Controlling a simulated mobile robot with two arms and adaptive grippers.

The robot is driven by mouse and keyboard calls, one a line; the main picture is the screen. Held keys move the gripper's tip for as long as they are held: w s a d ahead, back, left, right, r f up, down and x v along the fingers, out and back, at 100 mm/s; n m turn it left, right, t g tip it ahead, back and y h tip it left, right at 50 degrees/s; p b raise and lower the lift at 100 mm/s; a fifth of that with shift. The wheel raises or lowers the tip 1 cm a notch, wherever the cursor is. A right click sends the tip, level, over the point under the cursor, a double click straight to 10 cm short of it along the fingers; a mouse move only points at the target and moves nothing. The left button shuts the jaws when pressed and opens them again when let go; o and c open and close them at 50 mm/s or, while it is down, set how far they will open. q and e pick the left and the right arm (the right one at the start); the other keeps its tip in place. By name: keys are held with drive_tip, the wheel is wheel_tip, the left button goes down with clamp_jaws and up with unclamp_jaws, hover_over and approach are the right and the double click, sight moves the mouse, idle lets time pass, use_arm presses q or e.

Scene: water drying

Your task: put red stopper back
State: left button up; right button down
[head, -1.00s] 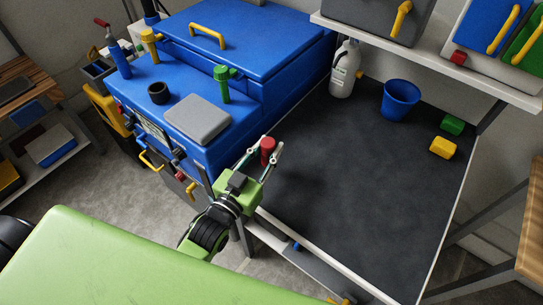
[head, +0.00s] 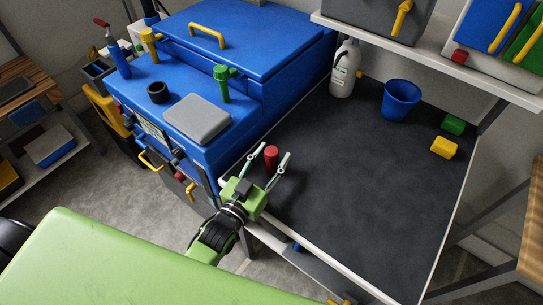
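The red stopper (head: 271,157), a small cylinder, appears upright on the dark table near its left edge, beside the blue machine. My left gripper (head: 274,150) is open, with its two fingers on either side of the stopper and gaps visible between them. Part of the stopper's base is hard to see. The blue machine (head: 255,40) has a black ring-shaped opening (head: 158,93) on top, near a green-topped post (head: 223,84) and a yellow-topped post (head: 150,45). My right gripper is not in view.
The dark tabletop (head: 360,180) is mostly clear. A white bottle (head: 344,72), a blue bucket (head: 400,99), a green block (head: 453,124) and a yellow block (head: 443,148) stand toward its back. A grey pad (head: 198,118) lies on the machine. A shelf (head: 430,55) overhangs the back.

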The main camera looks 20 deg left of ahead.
use_arm(q)
drive_tip(key=shift+s+r, duration=0.1)
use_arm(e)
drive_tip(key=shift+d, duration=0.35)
use_arm(q)
drive_tip(key=s, duration=0.4)
drive_tip(key=s+a, duration=0.1)
drive_tip(key=s, duration=0.2)
drive_tip(key=s+a+b, duration=0.1)
drive_tip(key=s, duration=0.3)
drive_tip(key=shift+s+a, duration=0.15)
drive_tip(key=shift+s, duration=0.15)
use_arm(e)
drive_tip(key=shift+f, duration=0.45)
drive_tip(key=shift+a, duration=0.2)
use_arm(q)
drive_tip(key=shift+s, duration=0.1)
